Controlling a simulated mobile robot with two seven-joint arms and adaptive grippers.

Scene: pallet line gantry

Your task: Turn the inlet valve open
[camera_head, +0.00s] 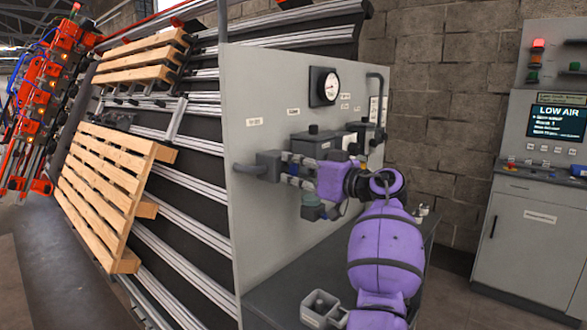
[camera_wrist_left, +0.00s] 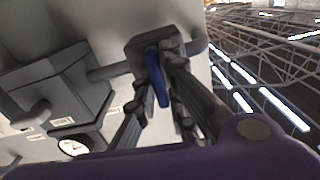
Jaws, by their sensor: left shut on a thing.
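The inlet valve (camera_head: 269,165) is a dark grey block on a pipe at the left of the grey panel; its body also shows in the left wrist view (camera_wrist_left: 143,47). Its blue lever (camera_wrist_left: 157,80) points out from the body in the left wrist view; in the head view I cannot make it out. My left gripper (camera_head: 288,168), on a purple arm, reaches in front of the valve. In the left wrist view its dark fingers (camera_wrist_left: 165,85) are shut around the blue lever. My right gripper is in neither view.
A pressure gauge (camera_head: 324,87) and a grey filter box (camera_head: 312,146) are on the panel close by. A small grey holder (camera_head: 318,308) sits on the shelf below. The control cabinet (camera_head: 540,215) at right has a screen (camera_head: 558,121) reading LOW AIR. Wooden pallets (camera_head: 105,190) lean on the rack at left.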

